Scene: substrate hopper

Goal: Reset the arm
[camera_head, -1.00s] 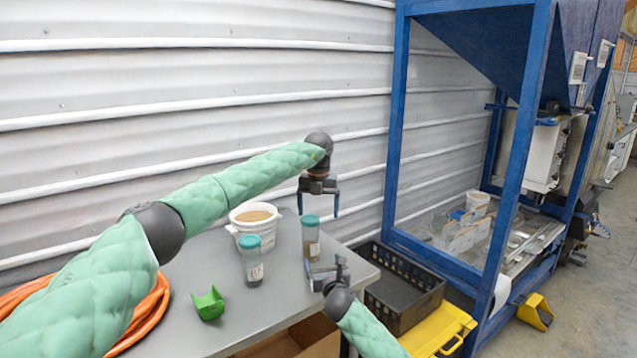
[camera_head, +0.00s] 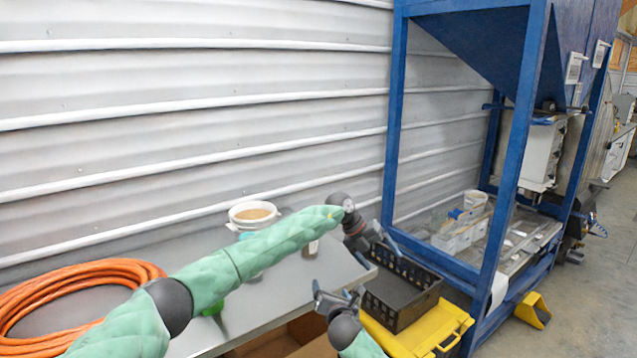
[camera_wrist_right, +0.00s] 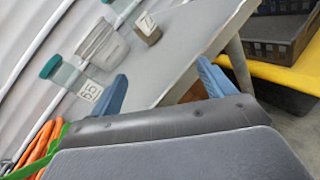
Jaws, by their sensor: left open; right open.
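My left arm reaches across the grey table from the left in the head view. Its gripper (camera_head: 380,252) is open and empty, near the table's right end and over the black crate's far left part. My right gripper (camera_head: 338,293) is open and empty, below and left of the left one, by the table's front right corner. In the right wrist view its two blue fingers stand wide apart (camera_wrist_right: 162,87) with nothing between them.
The grey table (camera_head: 290,290) holds a white bucket (camera_head: 238,219), partly hidden containers and an orange hose (camera_head: 70,275). My left arm covers part of them. A black crate (camera_head: 400,310), a yellow case (camera_head: 440,335) and the blue hopper frame (camera_head: 510,150) stand right.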

